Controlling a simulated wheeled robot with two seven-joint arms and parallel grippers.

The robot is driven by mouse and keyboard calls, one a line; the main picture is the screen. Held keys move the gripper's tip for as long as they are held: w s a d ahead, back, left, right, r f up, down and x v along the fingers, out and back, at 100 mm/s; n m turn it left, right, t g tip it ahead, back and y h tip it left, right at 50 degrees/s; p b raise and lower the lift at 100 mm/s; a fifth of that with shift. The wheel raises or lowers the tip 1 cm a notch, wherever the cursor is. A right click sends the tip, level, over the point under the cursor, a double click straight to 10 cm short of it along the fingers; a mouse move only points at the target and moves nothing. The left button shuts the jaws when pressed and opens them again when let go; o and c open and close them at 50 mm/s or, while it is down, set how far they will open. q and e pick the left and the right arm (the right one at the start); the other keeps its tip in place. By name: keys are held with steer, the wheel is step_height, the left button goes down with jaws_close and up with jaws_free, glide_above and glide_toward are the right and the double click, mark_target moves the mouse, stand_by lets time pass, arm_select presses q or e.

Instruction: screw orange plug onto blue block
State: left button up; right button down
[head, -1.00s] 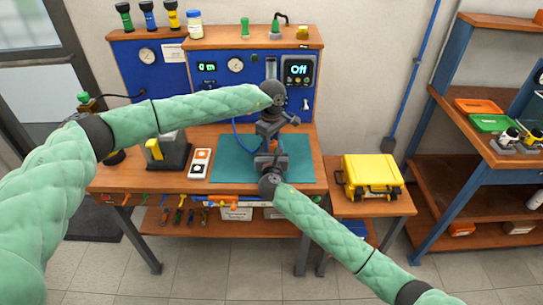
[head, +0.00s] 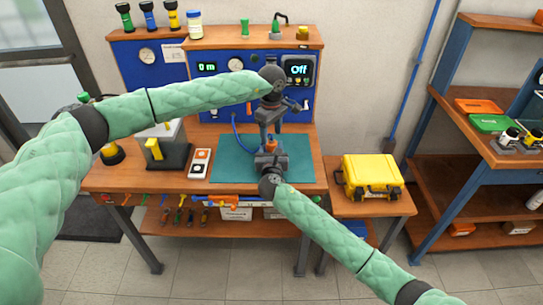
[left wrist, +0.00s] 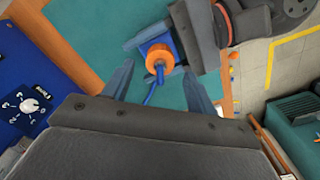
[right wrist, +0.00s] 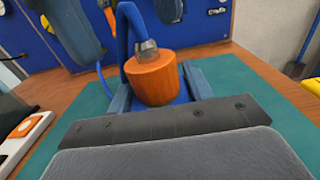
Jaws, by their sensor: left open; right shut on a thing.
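The orange plug (right wrist: 153,78) sits upright on top of the blue block (right wrist: 184,97), with a blue hose rising from its metal neck. The plug also shows in the left wrist view (left wrist: 159,56) and, small, in the head view (head: 273,147). I cannot tell how far it is threaded on. My right gripper (head: 270,158) is shut on the blue block, low over the teal mat. My left gripper (head: 270,132) is above the plug, pointing down. In the left wrist view its two fingers (left wrist: 159,80) are open, apart from the plug, with the hose between them.
The teal mat (head: 230,160) lies on the wooden bench under the grippers. A blue panel (head: 215,100) with gauges and a display stands behind. An orange-and-white button box (head: 199,163) is to the left. A yellow case (head: 371,176) rests on the side table.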

mark_target(271, 142)
arm_select(q)
steer(key=shift+c, duration=0.5)
steer(key=n, duration=0.2)
steer(key=r+n, duration=0.1)
steer(key=n, duration=0.2)
steer(key=shift+d, duration=0.15)
steer(key=n, duration=0.3)
steer(key=r+n, duration=0.1)
steer(key=n, duration=0.5)
steer(key=r+n, duration=0.1)
steer(key=n, duration=0.1)
steer(key=shift+r+n, duration=0.1)
steer(key=shift+n, duration=0.3)
steer(key=n, duration=0.4)
steer(key=shift+r, duration=0.4)
steer(key=shift+f, duration=0.15)
steer(key=shift+f, duration=3.85)
